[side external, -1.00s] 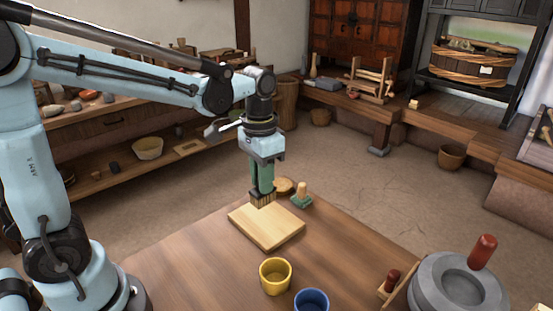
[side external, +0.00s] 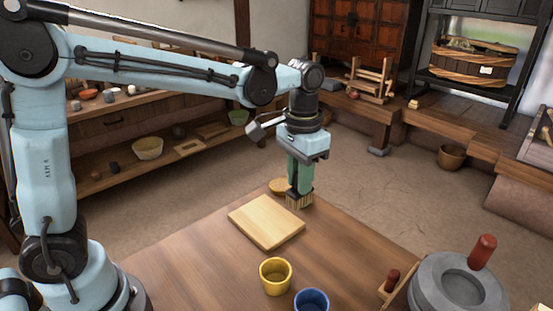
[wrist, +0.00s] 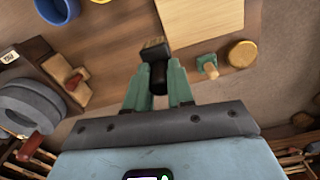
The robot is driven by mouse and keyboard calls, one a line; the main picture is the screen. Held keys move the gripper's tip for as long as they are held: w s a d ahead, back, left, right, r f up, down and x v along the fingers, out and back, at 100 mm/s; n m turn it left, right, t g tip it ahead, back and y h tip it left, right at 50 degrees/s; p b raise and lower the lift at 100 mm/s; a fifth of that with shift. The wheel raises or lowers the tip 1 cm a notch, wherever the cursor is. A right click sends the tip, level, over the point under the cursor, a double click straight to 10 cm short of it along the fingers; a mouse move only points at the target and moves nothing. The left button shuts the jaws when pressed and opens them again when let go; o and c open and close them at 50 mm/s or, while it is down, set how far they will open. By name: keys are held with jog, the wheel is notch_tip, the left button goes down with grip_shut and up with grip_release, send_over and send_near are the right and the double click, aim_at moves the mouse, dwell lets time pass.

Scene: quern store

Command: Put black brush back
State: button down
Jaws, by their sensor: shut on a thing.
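My gripper (side external: 299,176) is shut on the black brush (side external: 299,199), whose tan bristles point down. In the wrist view the brush (wrist: 157,52) sits between the two green fingers (wrist: 158,76). In the side view it appears near the table's far corner, right of the pale board (side external: 266,222); its exact height above the table is unclear. The small green-based wooden peg (wrist: 207,66) stands to the right of the brush in the wrist view. My gripper hides it in the side view.
A round wooden disc (side external: 279,186) lies behind the board. A yellow cup (side external: 275,276) and a blue cup (side external: 311,300) stand at the front. A grey stone quern (side external: 458,287) with a red handle is at the front right. The table's middle right is clear.

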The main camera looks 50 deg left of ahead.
jog(key=w+d, duration=0.3)
jog(key=d, duration=0.6)
jog(key=shift+w+a+f, duration=1.15)
jog(key=shift+a+f, duration=0.35)
jog(key=shift+f, duration=0.25)
jog(key=shift+w+a+f, duration=1.1)
jog(key=shift+a+f, duration=0.4)
jog(key=shift+f, duration=0.25)
jog(key=shift+w+a+f, duration=1.15)
jog(key=shift+a+f, duration=0.35)
jog(key=shift+f, duration=0.25)
jog(key=shift+f, duration=0.15)
jog(key=c, duration=1)
grip_release()
